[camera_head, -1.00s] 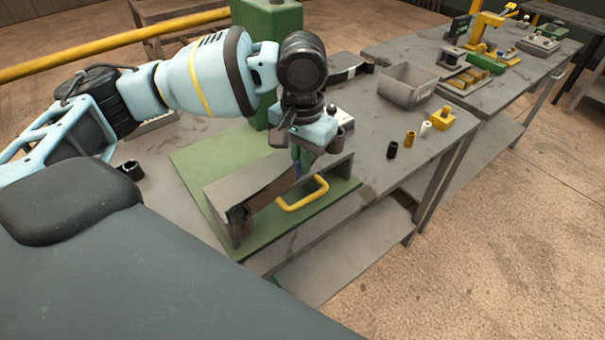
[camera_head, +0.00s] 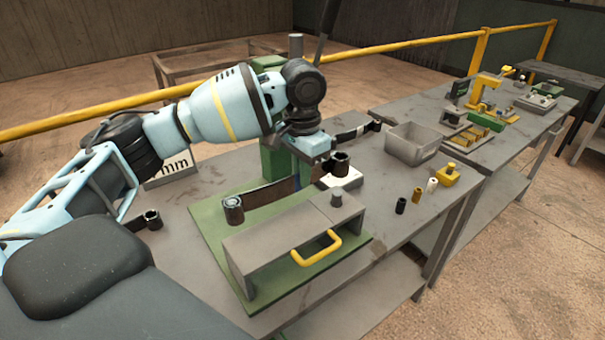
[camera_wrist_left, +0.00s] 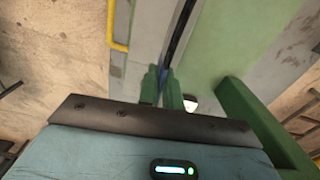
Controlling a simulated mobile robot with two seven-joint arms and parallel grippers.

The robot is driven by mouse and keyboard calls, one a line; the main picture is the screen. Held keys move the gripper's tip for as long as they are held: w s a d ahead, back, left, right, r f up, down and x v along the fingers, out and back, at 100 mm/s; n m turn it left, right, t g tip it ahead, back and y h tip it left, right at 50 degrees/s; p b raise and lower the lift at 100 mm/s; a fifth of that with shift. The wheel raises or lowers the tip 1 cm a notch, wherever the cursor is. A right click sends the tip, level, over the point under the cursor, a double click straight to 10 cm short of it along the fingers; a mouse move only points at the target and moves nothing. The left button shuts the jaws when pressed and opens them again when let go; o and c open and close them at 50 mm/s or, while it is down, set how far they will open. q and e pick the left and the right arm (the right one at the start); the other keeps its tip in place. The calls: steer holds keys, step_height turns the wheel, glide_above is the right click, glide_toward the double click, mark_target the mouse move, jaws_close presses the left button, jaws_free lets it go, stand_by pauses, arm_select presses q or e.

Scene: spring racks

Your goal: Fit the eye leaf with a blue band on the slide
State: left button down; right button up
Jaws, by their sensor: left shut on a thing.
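My left gripper (camera_head: 304,172) is shut on a dark, slightly curved leaf (camera_head: 270,193) with a rolled eye at each end. One eye (camera_head: 232,209) is at the left, the other (camera_head: 340,161) at the right. A blue patch shows between the green fingers (camera_wrist_left: 163,75) in the left wrist view, where the leaf (camera_wrist_left: 183,30) is seen edge-on. In the head view the leaf appears above and behind the grey slide block (camera_head: 285,240) with its yellow handle (camera_head: 316,250); the exact gap cannot be told. My right gripper is not in view.
The block stands on a green plate (camera_head: 207,213), with a green post (camera_head: 271,162) behind. Other leaves lie at the left (camera_head: 146,220) and back (camera_head: 355,131). A grey bin (camera_head: 412,146), small cylinders (camera_head: 401,206) and a yellow piece (camera_head: 447,175) stand right.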

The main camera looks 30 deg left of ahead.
arm_select(q)
steer(key=shift+r, duration=0.15)
steer(key=shift+f, duration=2.55)
steer(key=shift+f, duration=1.7)
stand_by(0.5)
steer(key=c, duration=1.6)
jaws_free()
steer(key=shift+o, duration=0.7)
steer(key=shift+s+f, duration=0.15)
steer(key=shift+f, duration=0.05)
steer(key=o, duration=0.4)
steer(key=shift+o, duration=0.2)
